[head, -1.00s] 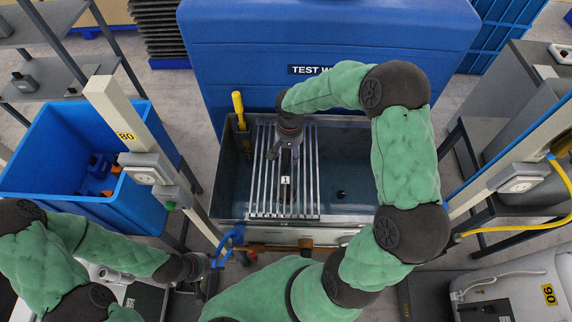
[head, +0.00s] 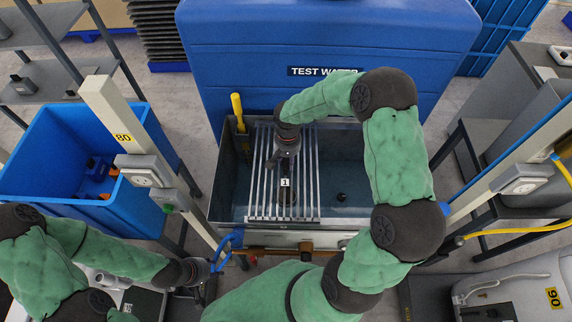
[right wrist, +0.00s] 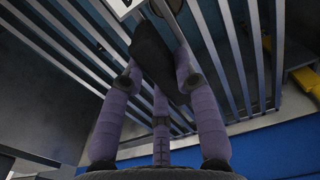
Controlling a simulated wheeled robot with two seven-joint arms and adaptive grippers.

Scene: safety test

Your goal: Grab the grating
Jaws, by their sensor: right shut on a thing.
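The grating (head: 311,190), a row of parallel metal bars with a tag marked 1, lies over the left part of a grey rectangular basin (head: 350,215). My right gripper (head: 287,165) is above the middle of the grating. The exact contact is partly hidden by the fingers. My left gripper (head: 207,270) is low at the left, outside the basin; its fingers are too small and dark to read.
A blue tank (head: 330,40) marked TEST WATER stands behind the basin. A yellow handle (head: 238,108) rises at the basin's back left corner. Posts (head: 125,130) stand on either side. A blue bin (head: 75,150) is at the left. The basin's right part is open.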

